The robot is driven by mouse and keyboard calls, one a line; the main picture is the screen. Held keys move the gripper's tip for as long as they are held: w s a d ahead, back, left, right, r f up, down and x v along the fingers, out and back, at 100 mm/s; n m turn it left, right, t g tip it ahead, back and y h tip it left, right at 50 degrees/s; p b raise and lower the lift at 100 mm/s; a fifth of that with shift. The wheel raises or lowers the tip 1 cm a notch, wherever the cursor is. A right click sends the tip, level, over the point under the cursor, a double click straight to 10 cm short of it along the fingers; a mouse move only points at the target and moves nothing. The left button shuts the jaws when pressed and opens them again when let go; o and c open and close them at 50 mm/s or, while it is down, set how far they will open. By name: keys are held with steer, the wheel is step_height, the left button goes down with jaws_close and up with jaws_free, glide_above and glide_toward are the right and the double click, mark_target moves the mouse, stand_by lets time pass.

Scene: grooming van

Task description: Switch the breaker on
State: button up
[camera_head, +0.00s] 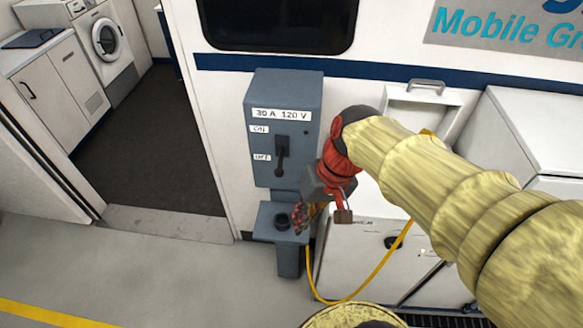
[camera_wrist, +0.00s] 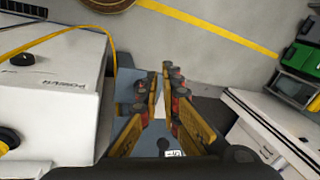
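The grey breaker box (camera_head: 288,95) stands against the white van wall in the head view, labelled "30 A 120 V". Its black lever (camera_head: 281,160) hangs down, with the handle at the level of the OFF label (camera_head: 262,157) and below the ON label (camera_head: 260,129). My gripper (camera_head: 300,220) is low and to the right of the lever, in front of the lower pedestal, apart from the lever. In the wrist view my gripper's fingers (camera_wrist: 163,85) show a gap with nothing held between them. The lever cannot be made out in the wrist view.
A grey pedestal (camera_head: 288,258) with a round socket stands below the box. A yellow cable (camera_head: 372,278) loops in front of the white cabinet (camera_head: 350,262) on the right. An open doorway with dark floor (camera_head: 150,140) lies left; the grey floor in front is clear.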

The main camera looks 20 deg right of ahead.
steer(key=w+m+y, duration=0.1)
steer(key=w+f+m+g+y+p, duration=0.1)
steer(key=w+y, duration=0.1)
steer(key=w+f+y, duration=0.1)
steer(key=w+y, duration=0.1)
steer(key=shift+d+f+m+p, duration=0.15)
steer(key=shift+d+m+p, duration=0.15)
steer(key=shift+d+m, duration=0.1)
jaws_close()
steer(key=m+t+y+p, duration=0.3)
steer(key=m+t+y, duration=0.4)
steer(key=t, duration=0.2)
glide_toward(281, 160)
steer(key=s+d+f, duration=0.1)
steer(key=d+f, duration=0.2)
steer(key=f, duration=0.2)
steer(key=shift+d+r, duration=0.1)
steer(key=shift+r, duration=0.05)
steer(key=x, duration=1)
steer(key=shift+r, duration=0.1)
